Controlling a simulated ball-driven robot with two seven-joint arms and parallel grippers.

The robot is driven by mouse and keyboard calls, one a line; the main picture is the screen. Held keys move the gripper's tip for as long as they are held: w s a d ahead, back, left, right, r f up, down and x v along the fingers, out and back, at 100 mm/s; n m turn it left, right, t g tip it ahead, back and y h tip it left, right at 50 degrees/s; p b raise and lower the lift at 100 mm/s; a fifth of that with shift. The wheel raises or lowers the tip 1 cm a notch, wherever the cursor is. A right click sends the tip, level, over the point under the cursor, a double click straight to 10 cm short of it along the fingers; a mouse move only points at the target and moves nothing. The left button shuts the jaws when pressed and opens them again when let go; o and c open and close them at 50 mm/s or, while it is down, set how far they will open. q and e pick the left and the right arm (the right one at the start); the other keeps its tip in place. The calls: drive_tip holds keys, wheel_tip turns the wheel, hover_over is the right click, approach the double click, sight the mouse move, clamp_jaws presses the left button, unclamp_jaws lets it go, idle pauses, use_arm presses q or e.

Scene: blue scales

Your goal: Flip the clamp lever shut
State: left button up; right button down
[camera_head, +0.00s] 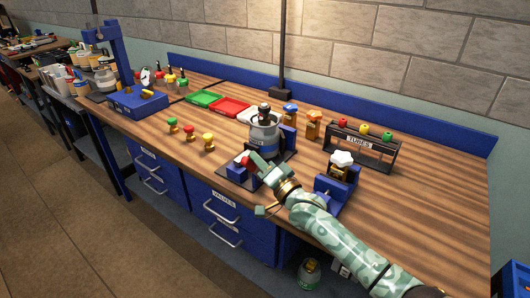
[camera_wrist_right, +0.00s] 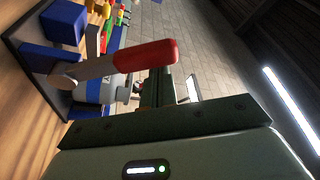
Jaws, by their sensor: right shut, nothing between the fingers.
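The clamp has a dark base plate (camera_head: 229,178) with a blue block (camera_head: 238,171), and stands on the bench in front of a grey canister with a blue band (camera_head: 265,136). Its lever has a red handle (camera_head: 246,160), which shows above the block. In the wrist view the red handle (camera_wrist_right: 146,55) sits at the end of a pale metal arm (camera_wrist_right: 92,69) and stands out from the clamp. My right gripper (camera_head: 257,161) is shut and empty, right beside the handle. The handle partly overlaps the fingers in the wrist view; I cannot tell whether they touch.
A blue fixture with a white knob (camera_head: 342,160) stands right of my right arm. Small coloured knobs (camera_head: 189,132) stand to the left. The bench's right end is clear.

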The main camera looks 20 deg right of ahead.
sight(245, 167)
drive_tip(key=s+a+f+n+b, duration=0.1)
drive_tip(key=n, duration=0.1)
drive_tip(key=s+a+f+n+y, duration=0.1)
drive_tip(key=n, duration=0.1)
drive_tip(key=shift+a+f+y+b, duration=0.2)
drive_tip(key=shift+f+y+b, duration=0.1)
drive_tip(key=shift+b, duration=0.05)
drive_tip(key=f+n, duration=0.1)
drive_tip(key=a+n+y+b, duration=0.1)
drive_tip(key=n, duration=0.1)
drive_tip(key=s+f+n+y+b, duration=0.1)
drive_tip(key=n, duration=0.1)
drive_tip(key=shift+s+a+f, duration=0.1)
drive_tip(key=shift+a+f, duration=0.25)
drive_tip(key=shift+s+f+n, duration=0.1)
drive_tip(key=shift+f+n, duration=0.1)
drive_tip(key=shift+n, duration=0.1)
drive_tip(key=shift+s, duration=0.1)
drive_tip(key=p+v, duration=0.1)
drive_tip(key=v, duration=1.5)
drive_tip(key=shift+d+r+p, duration=0.3)
drive_tip(key=shift+r, duration=0.1)
